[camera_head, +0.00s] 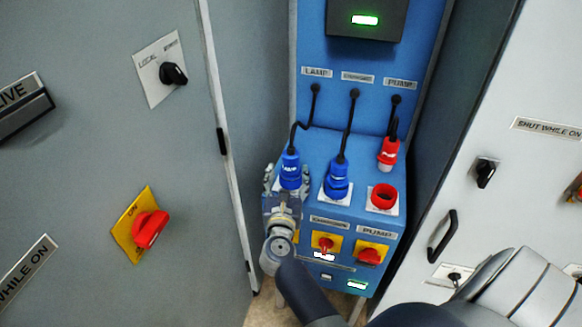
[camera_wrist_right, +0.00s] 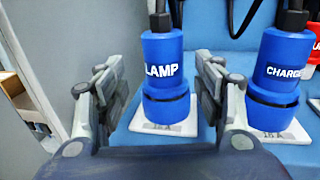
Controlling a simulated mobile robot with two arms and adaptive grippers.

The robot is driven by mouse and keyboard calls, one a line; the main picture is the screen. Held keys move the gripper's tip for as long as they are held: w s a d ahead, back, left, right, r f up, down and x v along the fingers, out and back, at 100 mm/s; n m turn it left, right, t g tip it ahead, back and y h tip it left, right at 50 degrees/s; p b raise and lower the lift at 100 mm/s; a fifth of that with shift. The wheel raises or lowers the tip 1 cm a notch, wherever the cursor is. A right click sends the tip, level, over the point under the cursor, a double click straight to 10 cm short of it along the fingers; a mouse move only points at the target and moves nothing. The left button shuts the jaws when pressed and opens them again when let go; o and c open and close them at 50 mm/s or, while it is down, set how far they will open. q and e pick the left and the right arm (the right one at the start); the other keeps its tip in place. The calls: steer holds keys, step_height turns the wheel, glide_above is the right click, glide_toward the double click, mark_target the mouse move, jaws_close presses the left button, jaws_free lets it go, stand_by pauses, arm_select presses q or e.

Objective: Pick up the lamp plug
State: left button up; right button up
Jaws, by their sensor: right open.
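The lamp plug (camera_head: 290,167) is blue with a black cable. It stands upright in its socket at the left of the blue panel's ledge. In the right wrist view the lamp plug (camera_wrist_right: 165,72) shows its white LAMP lettering. My right gripper (camera_head: 286,183) is open in front of the plug. In the wrist view the fingers of my right gripper (camera_wrist_right: 160,82) stand to the left and right of the plug, with gaps visible on both sides. My left gripper is not in view.
A blue charger plug (camera_head: 337,178) stands close to the right, also in the wrist view (camera_wrist_right: 280,75). The red pump plug (camera_head: 388,153) is apart from its open red socket (camera_head: 383,197). Grey cabinets (camera_head: 80,120) flank the blue panel (camera_head: 312,140). Red rotary switches (camera_head: 369,256) sit below.

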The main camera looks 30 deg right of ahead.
mark_target(290, 170)
steer(key=shift+w+d+r, duration=0.2)
steer(key=shift+w+d, duration=0.1)
steer(key=p+x, duration=0.1)
steer(key=x, duration=0.2)
steer(key=shift+d, duration=0.35)
steer(key=shift+w+d+f, duration=0.2)
steer(key=shift+w+d, duration=0.1)
steer(key=shift+w, duration=0.1)
steer(key=shift+a, duration=0.1)
steer(key=c, duration=1.1)
